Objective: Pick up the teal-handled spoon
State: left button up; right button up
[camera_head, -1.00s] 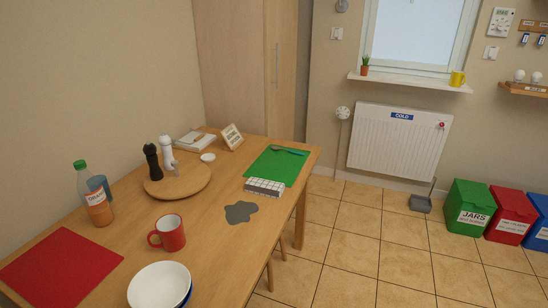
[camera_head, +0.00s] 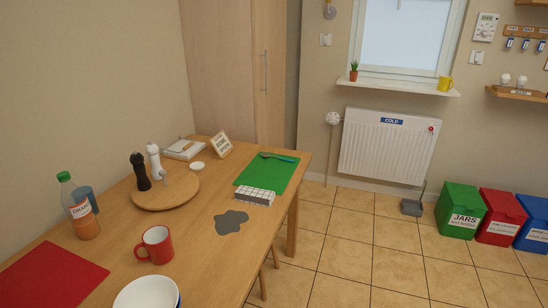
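The teal-handled spoon (camera_head: 280,158) lies on the green placemat (camera_head: 252,178) at the far right end of the wooden table. Its teal handle points right and its dark bowl end points left. Neither of my grippers shows in the head view.
On the table (camera_head: 198,240) stand a red mug (camera_head: 156,245), white bowl (camera_head: 147,293), juice bottle (camera_head: 78,208), round board (camera_head: 166,192) with mills, and a white checked box (camera_head: 254,197) at the placemat's near edge. A grey patch (camera_head: 231,222) lies nearby.

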aim_at(265, 155)
jog(key=i+l+u, duration=0.15)
jog(key=i+l, duration=0.25)
jog(key=i, duration=0.15)
jog(key=i+l+u, duration=0.1)
jog(key=i+l, duration=0.35)
jog(key=i, duration=0.1)
